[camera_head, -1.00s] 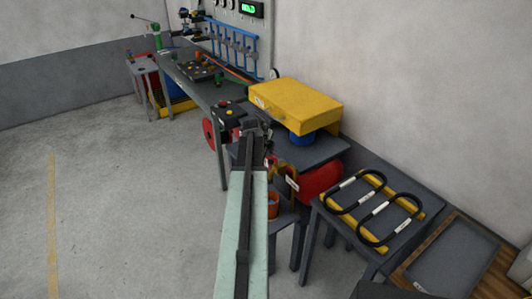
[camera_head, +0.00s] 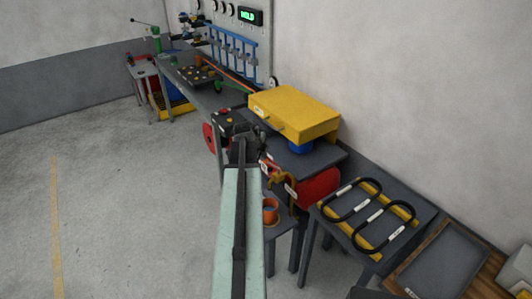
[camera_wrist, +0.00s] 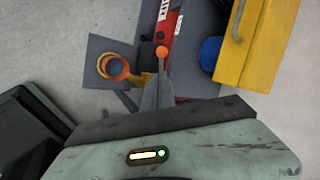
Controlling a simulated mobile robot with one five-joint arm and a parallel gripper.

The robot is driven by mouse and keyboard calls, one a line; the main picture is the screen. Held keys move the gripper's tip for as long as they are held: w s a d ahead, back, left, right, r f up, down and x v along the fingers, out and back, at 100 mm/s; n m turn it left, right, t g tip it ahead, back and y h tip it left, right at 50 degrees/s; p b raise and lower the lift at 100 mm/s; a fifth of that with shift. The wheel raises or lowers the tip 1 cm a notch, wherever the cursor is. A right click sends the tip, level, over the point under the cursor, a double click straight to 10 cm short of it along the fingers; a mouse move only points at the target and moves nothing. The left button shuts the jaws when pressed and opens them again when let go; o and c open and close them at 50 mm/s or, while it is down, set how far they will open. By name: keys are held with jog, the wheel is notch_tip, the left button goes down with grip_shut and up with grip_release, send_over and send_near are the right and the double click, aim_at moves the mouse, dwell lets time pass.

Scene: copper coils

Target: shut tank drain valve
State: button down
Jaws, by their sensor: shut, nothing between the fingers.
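The red tank (camera_head: 318,187) lies under the small grey table, partly hidden. It also shows in the wrist view (camera_wrist: 177,20), with a white label. A brass-coloured fitting (camera_wrist: 144,79) sits at its near end, beside an orange cup (camera_wrist: 115,68). A lever with an orange ball end (camera_wrist: 162,52) shows just beyond my gripper (camera_wrist: 158,76). My gripper is shut and empty, pointing at this lever. I cannot tell whether they touch. In the head view my arm's end (camera_head: 243,150) is left of the tank, and its fingers are hard to make out there.
A yellow box (camera_head: 295,112) with a blue part under it stands on the table above the tank. A table with black coils (camera_head: 352,200) is at the right. A long bench (camera_head: 190,80) runs behind. The left floor is open.

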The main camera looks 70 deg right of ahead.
jog(key=p+v, duration=0.2)
jog(key=v, duration=0.1)
jog(key=w+p+v, duration=0.1)
jog(key=v, duration=0.1)
jog(key=shift+r, duration=0.3)
